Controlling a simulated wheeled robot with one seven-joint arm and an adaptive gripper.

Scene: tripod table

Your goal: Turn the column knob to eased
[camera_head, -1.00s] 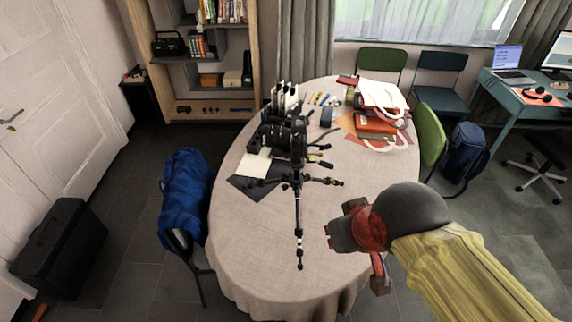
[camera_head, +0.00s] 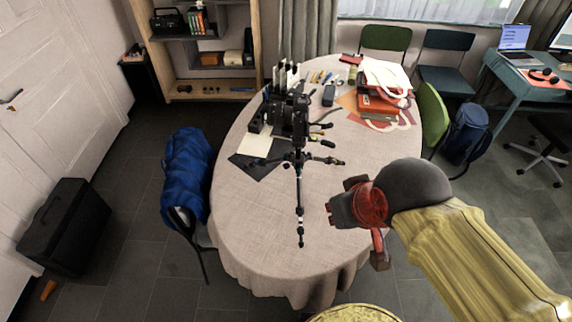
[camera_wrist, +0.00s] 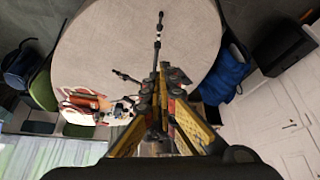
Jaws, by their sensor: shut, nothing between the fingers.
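A black tripod (camera_head: 299,190) stands on the oval table with its legs spread, one leg reaching toward the front. Dark gear sits at its top, with several levers or handles. The column knob is too small to make out. In the wrist view a tripod leg (camera_wrist: 157,40) shows beyond my fingers, which hide much of the rest. My gripper (camera_wrist: 162,80) is shut and empty. In the head view the dark end of my arm is to the right of the tripod, apart from it in the picture.
The table (camera_head: 255,220) has a pale cloth, clear at the front. Black gear and upright white cards stand behind the tripod at left. A red box (camera_head: 377,103) and white bag lie at the back right. Chairs surround the table; one at left holds a blue jacket (camera_head: 187,170).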

